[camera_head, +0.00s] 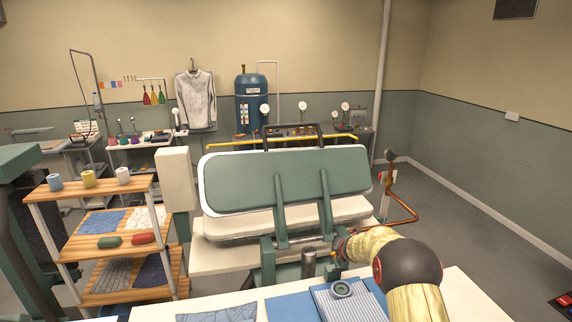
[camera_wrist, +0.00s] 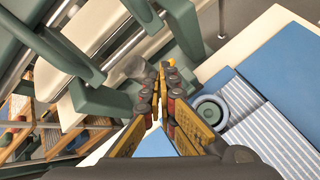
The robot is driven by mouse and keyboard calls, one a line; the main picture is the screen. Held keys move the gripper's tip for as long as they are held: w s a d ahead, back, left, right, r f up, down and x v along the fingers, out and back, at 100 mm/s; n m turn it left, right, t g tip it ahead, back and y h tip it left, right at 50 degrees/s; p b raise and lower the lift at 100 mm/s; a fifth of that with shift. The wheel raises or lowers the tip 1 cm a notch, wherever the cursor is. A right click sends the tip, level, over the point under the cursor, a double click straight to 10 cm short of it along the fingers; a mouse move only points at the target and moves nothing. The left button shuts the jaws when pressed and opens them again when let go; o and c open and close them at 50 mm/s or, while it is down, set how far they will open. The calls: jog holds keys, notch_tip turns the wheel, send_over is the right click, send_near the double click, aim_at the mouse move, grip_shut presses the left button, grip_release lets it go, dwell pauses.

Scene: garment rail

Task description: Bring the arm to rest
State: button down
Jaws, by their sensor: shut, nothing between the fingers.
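My gripper (camera_wrist: 161,72) is shut with nothing between its yellow fingers. In the wrist view its tips point away over the edge of the white table, left of a striped folded cloth. In the head view my arm bends at a dark elbow joint at the lower right. My gripper end shows there small and partly hidden, near the front of the green garment press (camera_head: 300,180). The press also fills the upper left of the wrist view (camera_wrist: 75,70).
A wooden shelf unit (camera_head: 90,189) stands at left. Open floor (camera_head: 480,240) lies at right. A copper-coloured pipe (camera_head: 402,212) stands beside the press.

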jog(key=s+d+f+m+g+h, duration=0.2)
jog(key=s+d+f+m, duration=0.25)
jog(key=s+m, duration=0.25)
jog(key=s+d+r+m+g+h+b, duration=0.1)
jog(key=s+d+r+m+g+b, duration=0.15)
jog(key=s+m, duration=0.9)
jog(key=s+a+r+m+y+b, duration=0.1)
jog(key=s+a+r+m+b, duration=0.2)
jog(key=s, duration=1.1)
jog(key=s+a+r+m+y+b, duration=0.1)
jog(key=s+a+r+m+b, duration=0.3)
jog(key=s, duration=1.1)
jog(key=s+a+r+m+y+b, duration=0.1)
jog(key=s+a+r+m+b, duration=0.2)
jog(key=s, duration=1.2)
jog(key=a+m+b, duration=0.1)
jog(key=a+b, duration=0.2)
jog(key=b, duration=0.1)
jog(key=shift+a+r, duration=0.35)
jog(key=shift+w+m, duration=0.1)
jog(key=shift+m, duration=0.15)
